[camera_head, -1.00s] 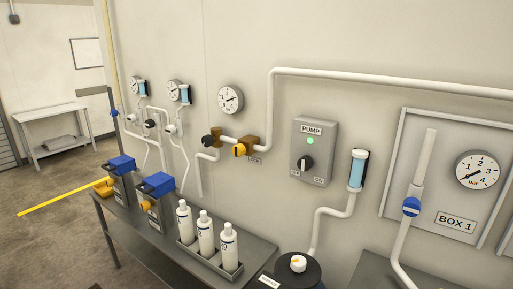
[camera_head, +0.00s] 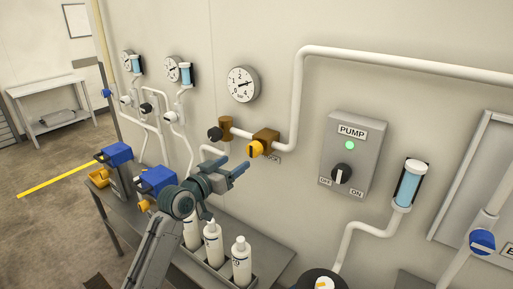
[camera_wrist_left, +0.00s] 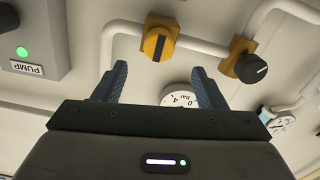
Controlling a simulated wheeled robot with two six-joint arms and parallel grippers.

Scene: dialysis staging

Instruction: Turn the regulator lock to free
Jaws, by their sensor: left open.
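The regulator lock is a yellow knob (camera_head: 255,149) on a brass block on the wall pipe, with a partly hidden label beside it. In the left wrist view, which is upside down, the yellow knob (camera_wrist_left: 158,45) shows a dark bar across its face. The brass regulator with a black knob (camera_head: 216,134) is just left of it; its black knob (camera_wrist_left: 252,68) shows in the wrist view. My left gripper (camera_head: 231,165) is open and empty, below and left of the yellow knob, apart from it. Its fingers (camera_wrist_left: 160,82) point toward the wall. My right gripper is not in view.
A pressure gauge (camera_head: 243,84) is above the lock. The pump box (camera_head: 353,150) with a green light is to the right. White bottles (camera_head: 241,262) stand on the bench below my left arm. White pipe (camera_head: 299,85) rises right of the lock.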

